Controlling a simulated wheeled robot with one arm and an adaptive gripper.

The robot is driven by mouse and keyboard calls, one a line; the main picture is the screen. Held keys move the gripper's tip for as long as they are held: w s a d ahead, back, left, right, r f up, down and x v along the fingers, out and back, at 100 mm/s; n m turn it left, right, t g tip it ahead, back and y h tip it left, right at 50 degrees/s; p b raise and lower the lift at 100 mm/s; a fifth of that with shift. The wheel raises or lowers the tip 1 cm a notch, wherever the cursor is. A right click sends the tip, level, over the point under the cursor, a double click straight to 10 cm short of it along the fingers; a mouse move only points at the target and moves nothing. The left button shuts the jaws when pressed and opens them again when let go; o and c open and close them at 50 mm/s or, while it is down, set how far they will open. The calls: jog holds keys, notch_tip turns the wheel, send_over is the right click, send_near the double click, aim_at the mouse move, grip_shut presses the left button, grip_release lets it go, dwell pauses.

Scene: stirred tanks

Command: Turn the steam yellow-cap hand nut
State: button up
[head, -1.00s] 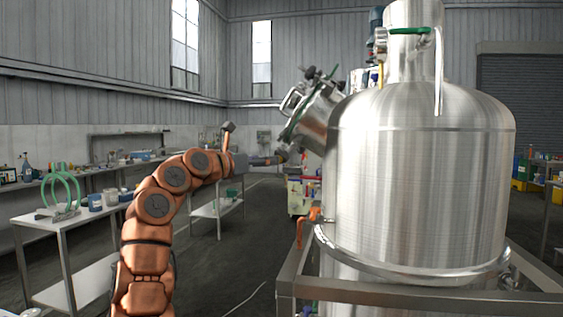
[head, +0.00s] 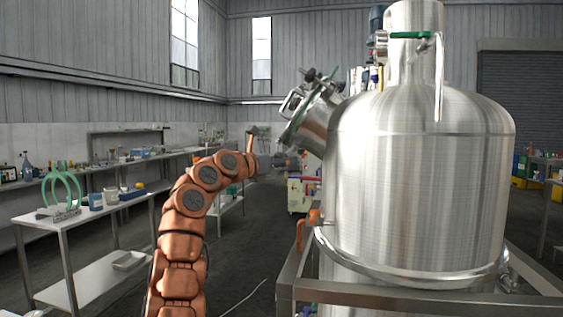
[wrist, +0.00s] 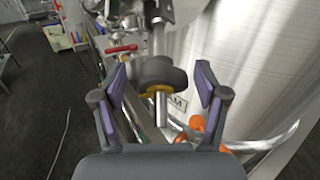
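The hand nut (wrist: 160,71) is a dark round knob with a yellow rim on its lower side, in the wrist view. It sits on a steel rod that shows above and below it. My gripper (wrist: 162,82) is open, with one purple-padded finger to the left and one to the right of the nut. Both pads look apart from it. In the head view my gripper (head: 286,162) is small, at the left side of the tank (head: 425,190), under the angled hatch (head: 311,118). I cannot make out the nut there.
In the wrist view a red handle (wrist: 122,48) is left of the rod, and orange parts (wrist: 197,123) lie below the nut. In the head view an orange valve handle (head: 301,234) and steel frame (head: 400,295) are below the hatch. Open floor lies left.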

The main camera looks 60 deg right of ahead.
jog(key=c, duration=1.1)
jog(key=shift+s+g, duration=0.1)
jog(key=shift+g, duration=0.2)
jog(key=shift+r+n+g+p, duration=0.15)
jog(key=shift+n+g+p, duration=0.3)
jog(key=shift+g, duration=0.35)
jog(key=shift+n+g+y+p, duration=0.3)
jog(key=shift+n+g+p, duration=0.15)
jog(key=shift+g+p, duration=0.3)
jog(key=shift+a, duration=0.1)
jog(key=o, duration=1.2)
jog(key=shift+c, duration=0.2)
